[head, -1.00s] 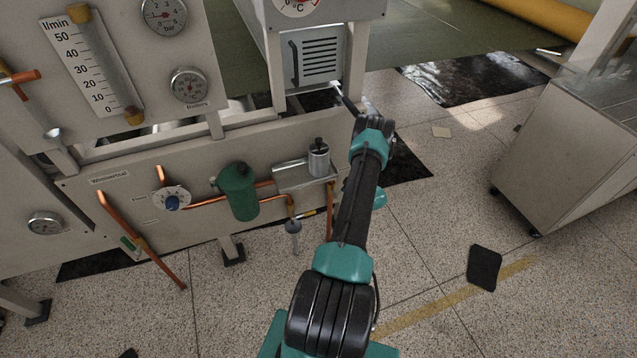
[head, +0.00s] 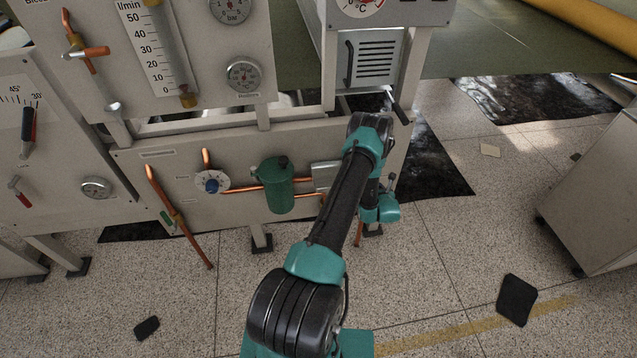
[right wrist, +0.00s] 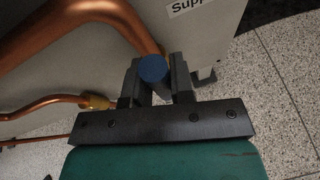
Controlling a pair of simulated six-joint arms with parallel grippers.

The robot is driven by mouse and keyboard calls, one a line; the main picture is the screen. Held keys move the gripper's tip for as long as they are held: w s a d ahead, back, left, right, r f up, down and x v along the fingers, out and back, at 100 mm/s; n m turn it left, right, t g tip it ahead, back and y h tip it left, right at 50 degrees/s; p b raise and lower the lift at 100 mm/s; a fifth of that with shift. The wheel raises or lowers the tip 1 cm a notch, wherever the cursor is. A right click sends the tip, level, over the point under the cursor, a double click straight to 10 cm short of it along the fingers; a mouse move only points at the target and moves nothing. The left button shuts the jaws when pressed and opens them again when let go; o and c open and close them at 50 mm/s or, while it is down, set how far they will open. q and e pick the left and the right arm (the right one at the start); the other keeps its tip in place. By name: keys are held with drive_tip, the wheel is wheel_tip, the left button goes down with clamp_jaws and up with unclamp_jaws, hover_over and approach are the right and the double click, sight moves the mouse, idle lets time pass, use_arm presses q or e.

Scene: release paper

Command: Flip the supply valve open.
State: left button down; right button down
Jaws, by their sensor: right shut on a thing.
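In the right wrist view, my right gripper (right wrist: 153,80) has its two dark fingers closed on a blue-ended handle (right wrist: 153,69). The blue end sits between the fingers, in front of a thick copper pipe (right wrist: 90,18). A label beginning "Supp" (right wrist: 190,5) is on the panel just above. I take this handle for the supply valve's; its full angle is hidden by the fingers and pipe. In the head view, my right arm covers the valve and the fingertips. My left gripper is not in view.
A brass fitting (right wrist: 95,102) is left of the fingers. A grey cabinet (head: 590,200) stands right; the speckled floor between has free room.

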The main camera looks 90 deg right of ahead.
idle(0.4)
drive_tip(key=c, duration=1)
unclamp_jaws()
